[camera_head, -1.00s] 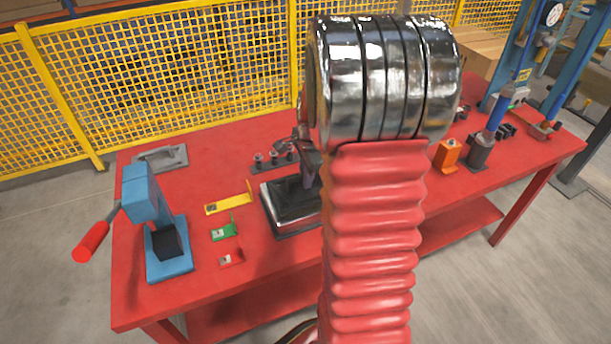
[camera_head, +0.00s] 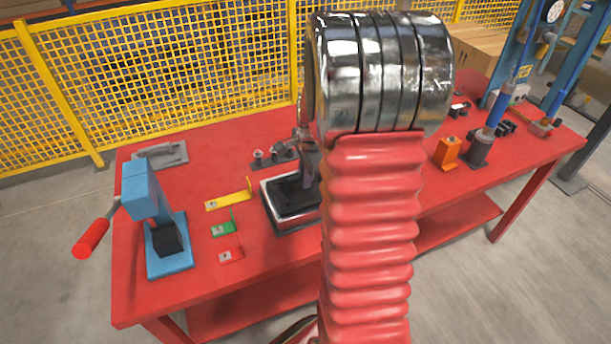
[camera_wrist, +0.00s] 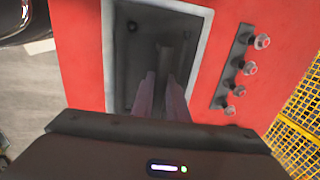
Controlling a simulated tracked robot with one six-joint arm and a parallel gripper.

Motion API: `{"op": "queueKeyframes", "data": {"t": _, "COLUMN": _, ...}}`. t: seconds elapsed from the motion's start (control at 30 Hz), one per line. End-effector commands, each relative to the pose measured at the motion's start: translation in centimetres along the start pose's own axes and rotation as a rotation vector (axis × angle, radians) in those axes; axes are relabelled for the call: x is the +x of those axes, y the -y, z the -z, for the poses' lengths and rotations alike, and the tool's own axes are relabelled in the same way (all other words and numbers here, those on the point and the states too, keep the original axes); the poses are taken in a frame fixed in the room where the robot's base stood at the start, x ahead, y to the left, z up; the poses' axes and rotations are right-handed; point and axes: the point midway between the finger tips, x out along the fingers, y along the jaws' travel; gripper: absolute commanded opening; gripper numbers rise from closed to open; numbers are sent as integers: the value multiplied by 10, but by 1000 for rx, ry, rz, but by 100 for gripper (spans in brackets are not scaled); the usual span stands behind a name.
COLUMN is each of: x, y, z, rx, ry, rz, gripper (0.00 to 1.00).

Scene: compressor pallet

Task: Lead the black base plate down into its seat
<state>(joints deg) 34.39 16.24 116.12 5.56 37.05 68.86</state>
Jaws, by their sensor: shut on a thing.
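The black base plate (camera_head: 290,197) lies level within the outline of a light-rimmed seat (camera_head: 267,203) on the red table. In the wrist view the dark plate (camera_wrist: 130,62) has the pale rim (camera_wrist: 200,40) showing on both sides. I cannot tell whether the plate rests fully on the bottom. My gripper (camera_head: 308,172) is above the plate, partly hidden by my arm. In the wrist view my gripper (camera_wrist: 160,84) is shut on an upright part in the plate's middle. My arm hides the plate's right side in the head view.
A bar with several studs (camera_wrist: 236,68) stands close beside the seat. An orange block (camera_head: 448,153) is on the right. Yellow mesh fencing (camera_head: 150,80) stands behind.

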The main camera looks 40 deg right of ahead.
Motion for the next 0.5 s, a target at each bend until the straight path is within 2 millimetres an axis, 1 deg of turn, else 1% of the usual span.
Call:
{"op": "queueKeyframes", "data": {"t": 0.07, "x": 0, "y": 0, "z": 0, "rx": 0, "ry": 0, "rz": 1, "gripper": 0}}
{"op": "queueKeyframes", "data": {"t": 0.1, "x": 0, "y": 0, "z": 0, "rx": 0, "ry": 0, "rz": 2, "gripper": 17}}
{"op": "queueKeyframes", "data": {"t": 0.37, "x": 0, "y": 0, "z": 0, "rx": 0, "ry": 0, "rz": 1, "gripper": 35}}
{"op": "queueKeyframes", "data": {"t": 0.5, "x": 1, "y": 0, "z": 0, "rx": 0, "ry": 0, "rz": 1, "gripper": 36}}
